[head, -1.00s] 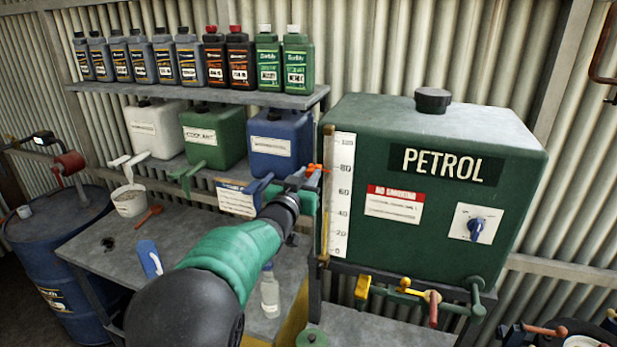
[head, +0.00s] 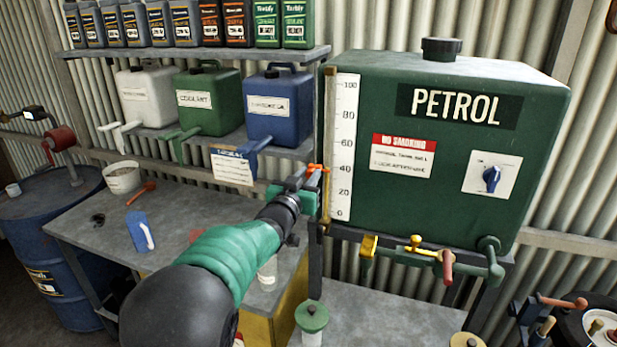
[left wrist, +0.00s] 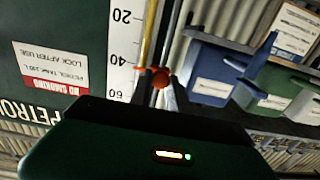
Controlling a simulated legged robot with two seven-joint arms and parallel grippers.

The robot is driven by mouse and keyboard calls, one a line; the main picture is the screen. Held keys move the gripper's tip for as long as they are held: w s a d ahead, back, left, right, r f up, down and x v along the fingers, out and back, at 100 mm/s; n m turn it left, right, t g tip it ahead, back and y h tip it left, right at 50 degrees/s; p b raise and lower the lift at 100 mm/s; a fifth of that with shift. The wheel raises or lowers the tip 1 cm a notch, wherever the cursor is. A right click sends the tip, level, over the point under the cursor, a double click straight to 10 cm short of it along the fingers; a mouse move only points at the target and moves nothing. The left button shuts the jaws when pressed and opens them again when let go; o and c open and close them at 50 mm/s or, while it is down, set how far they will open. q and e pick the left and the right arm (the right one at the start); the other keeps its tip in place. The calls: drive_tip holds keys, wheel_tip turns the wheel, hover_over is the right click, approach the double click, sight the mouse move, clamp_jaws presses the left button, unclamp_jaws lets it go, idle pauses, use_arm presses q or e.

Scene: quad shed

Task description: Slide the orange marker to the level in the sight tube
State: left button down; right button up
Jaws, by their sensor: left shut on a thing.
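The green petrol tank (head: 440,100) stands at the right in the head view. On its left edge are a thin sight tube (head: 328,120) and a white scale strip (head: 345,130) numbered 0 to 100. My left gripper (head: 314,180) is shut on the small orange marker (head: 318,168), beside the tube at roughly the 40 mark in the head view. In the left wrist view the marker (left wrist: 160,77) sits between my fingertips, between 40 and 60. Yellow shows in the tube there (left wrist: 149,35), but I cannot tell exactly where its level lies. My right gripper is not in view.
Blue (head: 275,108), green (head: 207,100) and white (head: 148,97) containers stand on a shelf left of the tank. Below the tank are a yellow valve handle (head: 368,247) and a red-handled tap (head: 447,265). A grey bench (head: 180,210) lies at the left.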

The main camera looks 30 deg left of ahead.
use_arm(q)
drive_tip(key=c, duration=1.2)
unclamp_jaws()
drive_tip(key=shift+c, duration=0.2)
drive_tip(key=b+v, duration=0.4)
drive_tip(key=v, duration=1.2)
drive_tip(key=shift+s, duration=0.4)
drive_tip(key=shift+f, duration=0.1)
